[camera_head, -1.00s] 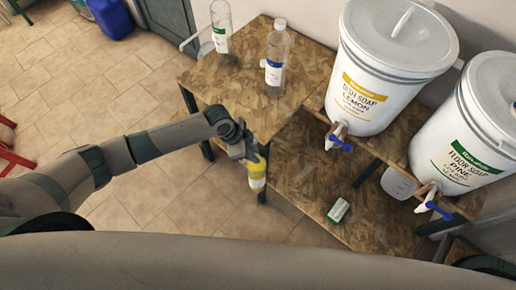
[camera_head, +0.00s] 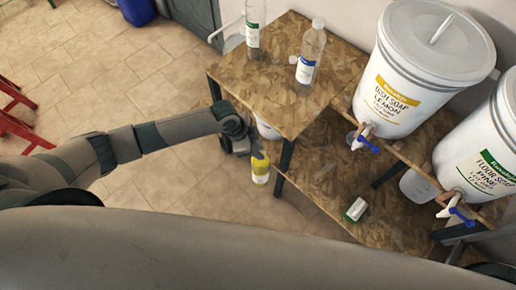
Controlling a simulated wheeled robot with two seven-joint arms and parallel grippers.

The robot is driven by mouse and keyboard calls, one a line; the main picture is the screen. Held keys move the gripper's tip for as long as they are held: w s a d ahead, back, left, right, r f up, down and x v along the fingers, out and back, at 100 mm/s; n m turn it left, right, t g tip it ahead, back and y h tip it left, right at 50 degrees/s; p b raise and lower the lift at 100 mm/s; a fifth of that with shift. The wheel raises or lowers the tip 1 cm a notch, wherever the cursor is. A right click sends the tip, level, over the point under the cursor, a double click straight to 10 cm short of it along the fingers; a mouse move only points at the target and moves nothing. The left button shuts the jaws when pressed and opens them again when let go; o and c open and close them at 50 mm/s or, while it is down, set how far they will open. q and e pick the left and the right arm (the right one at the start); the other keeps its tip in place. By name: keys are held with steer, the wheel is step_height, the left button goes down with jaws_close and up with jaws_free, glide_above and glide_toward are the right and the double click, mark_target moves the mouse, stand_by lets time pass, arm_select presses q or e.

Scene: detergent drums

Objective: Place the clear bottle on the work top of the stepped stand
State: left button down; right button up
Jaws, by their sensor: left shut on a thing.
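My left gripper (camera_head: 250,150) is shut on a bottle with a yellow label (camera_head: 261,169). It holds the bottle near the front corner of the stepped stand's work top (camera_head: 245,82), left of a dark leg. The gripper covers the bottle's upper part, so I cannot tell how clear it is. Two clear bottles stand on the work top: one with a green label (camera_head: 253,38) at the back left and one with a blue and white label (camera_head: 306,68) farther right. My right gripper is not in view.
Two white drums, lemon dish soap (camera_head: 398,98) and pine floor soap (camera_head: 488,165), stand on the raised step with blue-handled taps. A white and green block (camera_head: 355,209) lies on the lower board (camera_head: 325,165). The work top's front is clear. A red frame (camera_head: 18,125) stands at left.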

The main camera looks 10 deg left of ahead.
arm_select(q)
steer(key=shift+w+r, duration=0.2)
